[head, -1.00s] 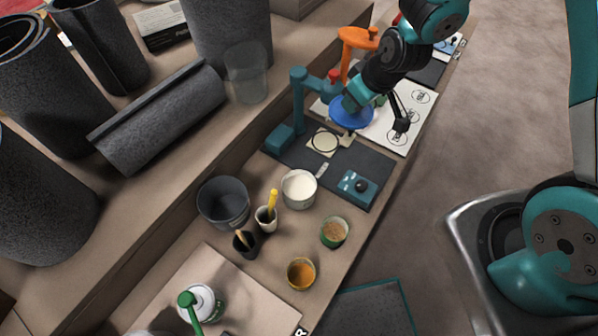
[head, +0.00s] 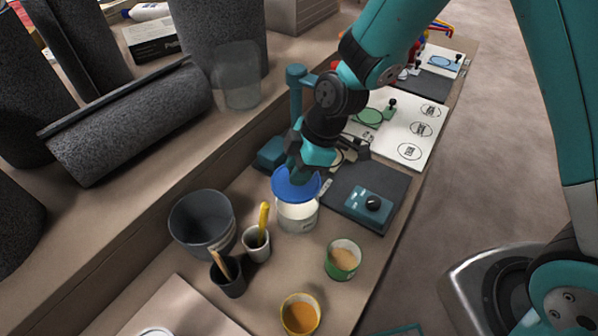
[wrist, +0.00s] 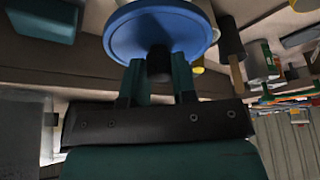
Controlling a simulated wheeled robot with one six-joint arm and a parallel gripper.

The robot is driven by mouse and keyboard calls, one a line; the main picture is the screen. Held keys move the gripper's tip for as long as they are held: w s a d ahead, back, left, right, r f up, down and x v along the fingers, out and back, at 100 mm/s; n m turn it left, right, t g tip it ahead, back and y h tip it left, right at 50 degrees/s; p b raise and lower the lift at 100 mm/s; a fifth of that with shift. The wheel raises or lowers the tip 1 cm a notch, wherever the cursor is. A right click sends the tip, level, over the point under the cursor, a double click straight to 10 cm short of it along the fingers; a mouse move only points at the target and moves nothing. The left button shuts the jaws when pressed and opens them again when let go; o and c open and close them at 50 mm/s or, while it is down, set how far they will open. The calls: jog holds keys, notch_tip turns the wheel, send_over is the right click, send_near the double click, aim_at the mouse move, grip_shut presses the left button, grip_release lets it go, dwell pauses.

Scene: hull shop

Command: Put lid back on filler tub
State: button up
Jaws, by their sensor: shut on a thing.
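The blue round lid (head: 296,186) hangs just above the white filler tub (head: 297,214) in the head view, covering the back part of the tub's mouth. White filler shows below the lid's front edge, and the lid looks slightly off the tub's centre. My gripper (head: 297,170) is shut on the lid's dark knob from above. In the wrist view the lid (wrist: 158,32) fills the top middle, with the fingers of my gripper (wrist: 159,68) on both sides of the knob. Whether the lid touches the rim cannot be told.
A grey bucket (head: 203,222) stands left of the tub, with a white cup (head: 256,245) holding a yellow-handled tool and a black cup (head: 228,277) close by. A green-rimmed tin (head: 342,260) and an orange-filled tin (head: 300,315) stand in front. A teal device (head: 369,203) sits on the dark mat at right.

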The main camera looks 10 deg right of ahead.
notch_tip(320, 180, down, 6)
jog(key=b, duration=0.4)
jog(key=shift+b, duration=0.3)
jog(key=shift+d, duration=0.1)
dwell(0.5)
jog(key=shift+f, duration=0.2)
dwell(1.3)
jog(key=o, duration=1.4)
jog(key=shift+o, duration=0.2)
jog(key=shift+r, duration=0.15)
